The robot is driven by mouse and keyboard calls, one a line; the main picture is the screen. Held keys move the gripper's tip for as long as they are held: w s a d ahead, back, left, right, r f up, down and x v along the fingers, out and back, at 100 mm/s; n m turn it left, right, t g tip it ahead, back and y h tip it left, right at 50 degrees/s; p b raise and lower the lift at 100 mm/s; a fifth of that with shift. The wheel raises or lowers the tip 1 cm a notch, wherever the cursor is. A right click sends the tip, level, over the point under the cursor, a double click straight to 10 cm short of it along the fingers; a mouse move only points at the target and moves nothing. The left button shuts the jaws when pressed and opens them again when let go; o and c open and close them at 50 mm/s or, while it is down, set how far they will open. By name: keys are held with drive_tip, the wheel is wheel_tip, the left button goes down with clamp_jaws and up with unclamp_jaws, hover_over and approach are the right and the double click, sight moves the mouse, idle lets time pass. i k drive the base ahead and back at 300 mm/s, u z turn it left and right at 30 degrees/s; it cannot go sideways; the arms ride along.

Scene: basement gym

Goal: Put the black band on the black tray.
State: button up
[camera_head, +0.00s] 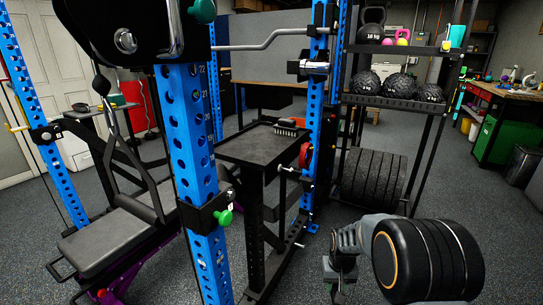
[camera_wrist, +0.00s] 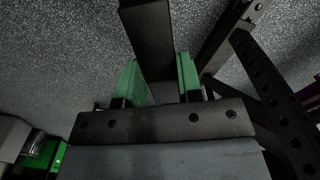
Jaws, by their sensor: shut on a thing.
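The black tray (camera_head: 250,150) is the flat dark top of a black stand in the middle of the head view, behind a blue rack post. My gripper (camera_wrist: 158,66) shows in the wrist view with two green fingers. They are closed on a long, flat, dark strip, which I take for the black band (camera_wrist: 150,35). It runs up and away between the fingers, above the speckled floor. In the head view my arm is at the lower right, right of the tray and apart from it; the fingers and band are not clear there.
A dark brush-like object (camera_head: 287,125) lies at the tray's back right. A blue rack post (camera_head: 192,160) stands in front, left of the tray, and another (camera_head: 316,120) right of it. A weight bench (camera_head: 120,240) is at left. Black perforated beams (camera_wrist: 275,85) show beside my gripper.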

sight(242, 144)
drive_tip(key=z, duration=1.3)
drive_tip(key=i, duration=1.7)
drive_tip(key=u, duration=2.4)
